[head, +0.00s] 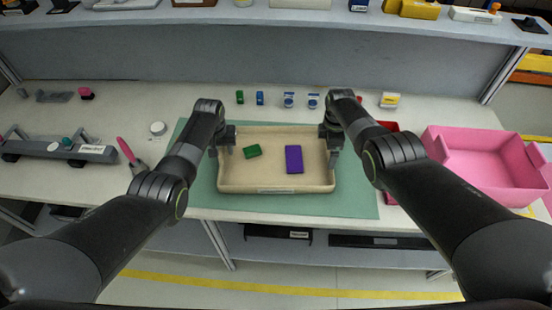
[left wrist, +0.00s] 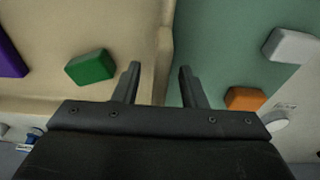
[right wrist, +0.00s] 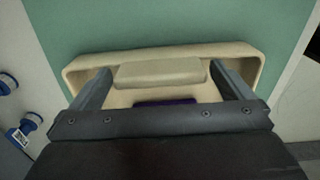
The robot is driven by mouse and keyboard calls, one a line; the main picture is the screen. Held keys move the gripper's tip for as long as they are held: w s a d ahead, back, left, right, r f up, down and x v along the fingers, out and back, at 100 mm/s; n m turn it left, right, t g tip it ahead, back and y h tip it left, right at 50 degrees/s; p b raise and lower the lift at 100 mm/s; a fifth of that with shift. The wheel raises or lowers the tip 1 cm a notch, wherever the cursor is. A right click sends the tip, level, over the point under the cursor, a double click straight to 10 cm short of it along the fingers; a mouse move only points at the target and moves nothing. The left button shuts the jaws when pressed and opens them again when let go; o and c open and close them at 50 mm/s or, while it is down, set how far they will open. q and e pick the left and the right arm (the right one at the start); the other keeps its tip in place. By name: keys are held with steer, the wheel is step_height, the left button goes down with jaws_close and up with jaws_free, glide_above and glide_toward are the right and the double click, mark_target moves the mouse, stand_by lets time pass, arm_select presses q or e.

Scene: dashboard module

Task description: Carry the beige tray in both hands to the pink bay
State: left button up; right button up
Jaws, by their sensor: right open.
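The beige tray (head: 240,187) lies on a green mat in the middle of the table. It holds a green block (head: 252,151) and a purple block (head: 294,159). My left gripper (head: 226,150) is at the tray's left end; in the left wrist view its fingers (left wrist: 158,85) are apart, with the tray wall (left wrist: 166,40) between them and gaps visible. My right gripper (head: 333,147) is at the right end; in the right wrist view its fingers (right wrist: 160,88) are wide apart around a beige block-like piece (right wrist: 160,73) by the tray's rim. The pink bay (head: 495,165) stands far right.
A red container (head: 391,128) sits between the mat and pink bay, partly hidden by my right arm. Small items, including blue-and-white cylinders (head: 289,100), line the back. A pink-handled tool (head: 126,150) and a grey rack (head: 60,151) lie left. A shelf (head: 250,17) overhangs behind.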

arm_select(q)
jaws_close()
arm_select(e)
steer(key=c, duration=0.9)
steer(key=shift+c, duration=1.3)
arm_select(q)
steer(key=shift+r, duration=0.15)
arm_select(e)
steer(key=shift+r, duration=0.1)
arm_select(q)
step_height(320, 180, up, 5)
steer(key=p, duration=0.5)
arm_select(e)
step_height(320, 180, up, 5)
steer(key=shift+f, duration=0.1)
